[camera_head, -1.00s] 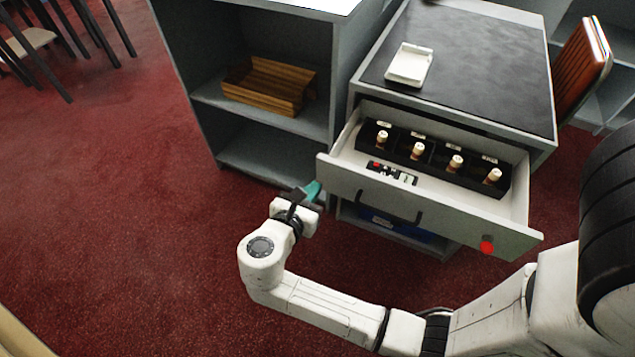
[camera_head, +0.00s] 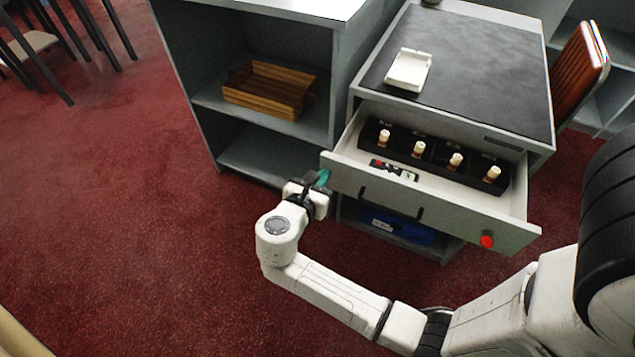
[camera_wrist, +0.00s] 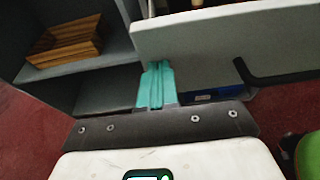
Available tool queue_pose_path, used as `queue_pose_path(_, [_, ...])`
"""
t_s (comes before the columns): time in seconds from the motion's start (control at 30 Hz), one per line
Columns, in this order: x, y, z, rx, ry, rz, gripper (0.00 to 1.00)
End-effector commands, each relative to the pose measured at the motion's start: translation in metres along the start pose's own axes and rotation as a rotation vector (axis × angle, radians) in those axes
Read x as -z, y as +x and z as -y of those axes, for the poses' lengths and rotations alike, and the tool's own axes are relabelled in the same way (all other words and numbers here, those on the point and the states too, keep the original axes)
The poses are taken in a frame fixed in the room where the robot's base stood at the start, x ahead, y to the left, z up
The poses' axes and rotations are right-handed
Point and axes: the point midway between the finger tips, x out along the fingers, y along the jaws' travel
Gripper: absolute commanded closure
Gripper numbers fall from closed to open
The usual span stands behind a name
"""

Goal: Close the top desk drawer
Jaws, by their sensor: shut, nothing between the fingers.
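The top desk drawer (camera_head: 430,208) stands pulled out from the grey desk (camera_head: 388,85). Its pale front has a dark bar handle (camera_head: 390,202) and a red round spot (camera_head: 487,240) near the right end. A black rack (camera_head: 437,157) with several small bottles and a small dark strip lie inside. My gripper (camera_head: 322,180) is shut and empty at the left end of the drawer front. In the wrist view its teal fingers (camera_wrist: 156,86) are together beside the lower left of the drawer front (camera_wrist: 220,45); I cannot tell whether they touch it.
A grey shelf unit (camera_head: 215,90) with a wooden tray (camera_head: 268,90) stands left of the desk. A white dish (camera_head: 409,70) lies on the desktop. A blue box (camera_head: 395,225) sits below the drawer. Open red carpet (camera_head: 130,210) lies to the left.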

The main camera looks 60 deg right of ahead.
Motion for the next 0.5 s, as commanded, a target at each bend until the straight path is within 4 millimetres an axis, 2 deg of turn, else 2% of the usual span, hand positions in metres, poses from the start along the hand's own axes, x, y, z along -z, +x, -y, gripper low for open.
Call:
queue_pose_path(0.03, [-0.008, 0.009, 0.001, 0.006, 0.001, 0.000, 1.00])
queue_pose_path(0.17, [-0.017, 0.038, 0.002, 0.008, 0.001, -0.001, 1.00])
queue_pose_path(0.5, [-0.042, 0.129, 0.002, 0.008, 0.004, -0.001, 1.00])
